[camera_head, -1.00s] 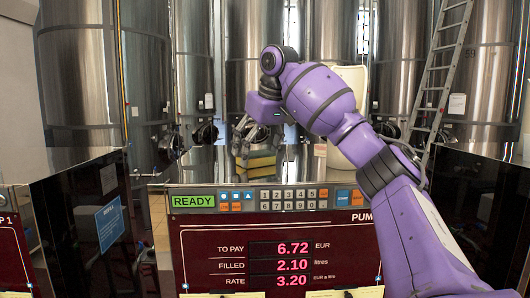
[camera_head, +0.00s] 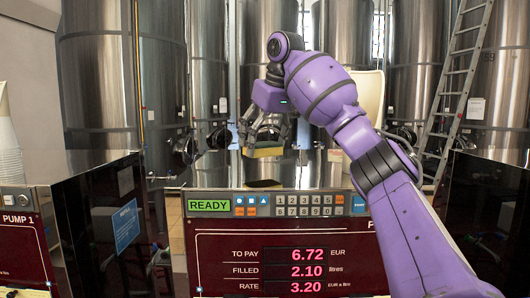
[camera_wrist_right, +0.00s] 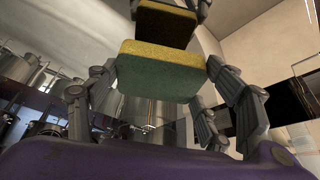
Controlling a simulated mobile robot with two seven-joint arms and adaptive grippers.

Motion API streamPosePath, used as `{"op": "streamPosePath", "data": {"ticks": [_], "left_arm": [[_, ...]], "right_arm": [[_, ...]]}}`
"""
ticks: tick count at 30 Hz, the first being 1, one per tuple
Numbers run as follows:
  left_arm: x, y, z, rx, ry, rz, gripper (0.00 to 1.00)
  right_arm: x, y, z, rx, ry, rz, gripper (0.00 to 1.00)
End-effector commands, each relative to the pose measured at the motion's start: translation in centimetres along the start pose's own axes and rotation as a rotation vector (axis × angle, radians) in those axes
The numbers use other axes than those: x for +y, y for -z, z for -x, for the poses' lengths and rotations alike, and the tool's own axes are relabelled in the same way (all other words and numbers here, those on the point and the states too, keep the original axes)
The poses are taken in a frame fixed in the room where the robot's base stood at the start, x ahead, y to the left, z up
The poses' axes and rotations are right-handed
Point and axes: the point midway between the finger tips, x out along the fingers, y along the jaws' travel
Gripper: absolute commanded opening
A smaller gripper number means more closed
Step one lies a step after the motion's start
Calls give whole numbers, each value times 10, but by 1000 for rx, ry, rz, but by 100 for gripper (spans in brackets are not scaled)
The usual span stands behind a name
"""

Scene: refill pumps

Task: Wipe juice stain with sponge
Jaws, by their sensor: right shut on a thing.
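My right gripper (camera_head: 265,136) reaches in from the right and is shut on a sponge (camera_head: 264,151), yellow with a green layer. It holds the sponge above the glossy dark top of the middle pump, with a gap beneath. In the right wrist view the sponge (camera_wrist_right: 162,72) sits between the fingers, and what looks like its reflection shows beyond it. A dark patch (camera_head: 263,184) on the pump top lies below the sponge; it looks like the reflection too. I cannot make out a juice stain. My left gripper is not in view.
The middle pump's front panel (camera_head: 230,260) with keys and a price display stands below the sponge. Dark glossy side panels (camera_head: 95,225) flank it. White stacked cups (camera_head: 8,150) stand at the far left. Steel tanks (camera_head: 335,60) and a ladder (camera_head: 455,90) are behind.

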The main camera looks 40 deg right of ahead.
Motion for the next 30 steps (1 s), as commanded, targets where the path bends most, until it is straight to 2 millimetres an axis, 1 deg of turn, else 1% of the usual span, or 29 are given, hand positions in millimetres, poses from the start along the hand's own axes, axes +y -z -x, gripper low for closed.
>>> {"op": "streamPosePath", "data": {"ticks": [3, 6, 17, 25, 30], "left_arm": [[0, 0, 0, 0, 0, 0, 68], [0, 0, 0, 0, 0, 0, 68], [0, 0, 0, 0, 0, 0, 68], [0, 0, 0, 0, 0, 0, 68], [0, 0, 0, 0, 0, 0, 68]], "right_arm": [[0, 5, 12, 0, 1, 0, 62], [0, 7, 17, 0, 0, 0, 62], [0, 8, 19, -1, -1, 0, 62], [-1, 16, 40, 1, 1, 0, 62], [0, 19, 46, -1, 0, -1, 62]]}}
